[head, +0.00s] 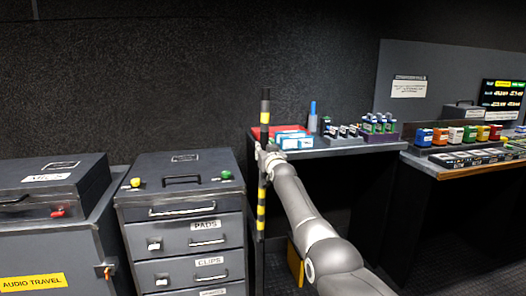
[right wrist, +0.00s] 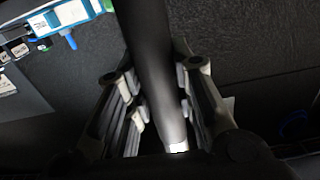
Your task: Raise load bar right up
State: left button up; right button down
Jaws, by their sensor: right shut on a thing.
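The load bar (head: 265,107) is a thin upright pole with black and yellow bands. It stands between the drawer cabinet and the workbench in the head view. My right gripper (head: 264,160) is shut on the bar around its middle, and the arm hides part of it. In the right wrist view the bar (right wrist: 153,70) runs as a dark shaft between both fingers of the right gripper (right wrist: 158,100). The bar's lower end is hard to make out in the head view. My left gripper is not in view.
A drawer cabinet (head: 185,220) stands close left of the bar, with a dark case (head: 50,185) farther left. A workbench (head: 340,150) with a red tray, blue-white boxes and small parts lies just right of it. A desk with coloured blocks (head: 455,136) is farther right.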

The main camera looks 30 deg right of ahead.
jog(key=shift+d, duration=0.25)
jog(key=c, duration=1.5)
grip_release()
jog(key=shift+c, duration=0.2)
jog(key=o, duration=0.3)
jog(key=shift+s+d+f, duration=0.1)
jog(key=shift+s+d, duration=0.05)
jog(key=shift+d, duration=0.15)
jog(key=shift+o, duration=0.2)
jog(key=shift+a, duration=0.1)
jog(key=shift+a, duration=0.15)
jog(key=shift+s+a, duration=0.1)
jog(key=v, duration=1.1)
jog(key=shift+s, duration=0.35)
